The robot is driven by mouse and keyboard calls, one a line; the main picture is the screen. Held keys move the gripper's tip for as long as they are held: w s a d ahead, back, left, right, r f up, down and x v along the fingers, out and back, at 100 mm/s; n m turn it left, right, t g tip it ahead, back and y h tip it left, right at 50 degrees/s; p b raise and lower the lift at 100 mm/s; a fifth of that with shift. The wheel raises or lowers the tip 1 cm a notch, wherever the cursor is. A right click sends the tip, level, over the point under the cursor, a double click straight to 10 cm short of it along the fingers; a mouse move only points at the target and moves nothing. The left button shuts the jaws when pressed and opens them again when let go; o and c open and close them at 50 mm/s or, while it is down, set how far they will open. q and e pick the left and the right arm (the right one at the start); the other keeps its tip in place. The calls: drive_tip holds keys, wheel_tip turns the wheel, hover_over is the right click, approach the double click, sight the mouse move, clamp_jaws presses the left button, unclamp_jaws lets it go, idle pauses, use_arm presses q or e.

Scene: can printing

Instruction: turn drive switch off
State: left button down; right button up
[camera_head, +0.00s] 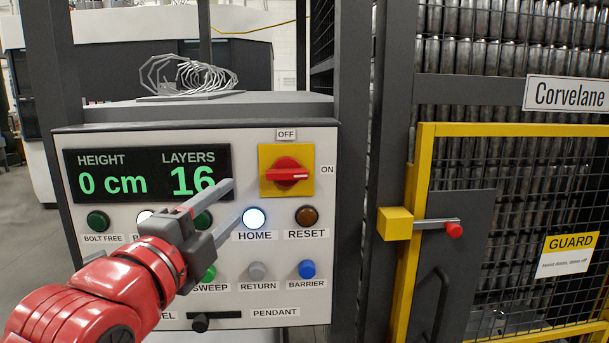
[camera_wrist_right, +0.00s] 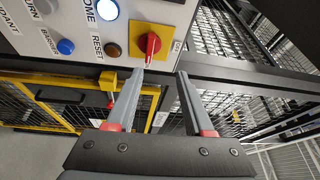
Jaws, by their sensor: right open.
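The drive switch (camera_head: 286,172) is a red rotary knob on a yellow square plate, at the upper right of the white control panel. Its handle lies level, with the white mark pointing right towards the ON label (camera_head: 327,169); the OFF label (camera_head: 286,134) is above the plate. The switch also shows in the right wrist view (camera_wrist_right: 151,46), beyond the fingertips. My right gripper (camera_head: 231,203) is open and empty, to the left of and a little below the switch in the head view. It also shows in the right wrist view (camera_wrist_right: 160,73), apart from the knob. My left gripper is not in view.
The panel display (camera_head: 147,173) reads 0 cm and 16 layers. A lit HOME button (camera_head: 254,218) and a brown RESET button (camera_head: 306,216) sit just below the switch. A dark post (camera_head: 357,200) and a yellow-framed guard door (camera_head: 424,160) stand to the right.

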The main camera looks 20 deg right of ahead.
drive_tip(key=d, duration=0.1)
drive_tip(key=m+p, duration=0.1)
drive_tip(key=p, duration=0.6)
approach(284, 177)
drive_tip(key=shift+g, duration=0.4)
drive_tip(key=x, duration=0.5)
drive_tip(key=r+x, duration=0.1)
drive_tip(key=x, duration=0.1)
drive_tip(key=shift+w+d, duration=0.1)
drive_tip(key=shift+w, duration=0.2)
drive_tip(key=shift+w+d+f, duration=0.1)
drive_tip(key=shift+w+d, duration=0.2)
drive_tip(key=shift+w, duration=0.15)
clamp_jaws()
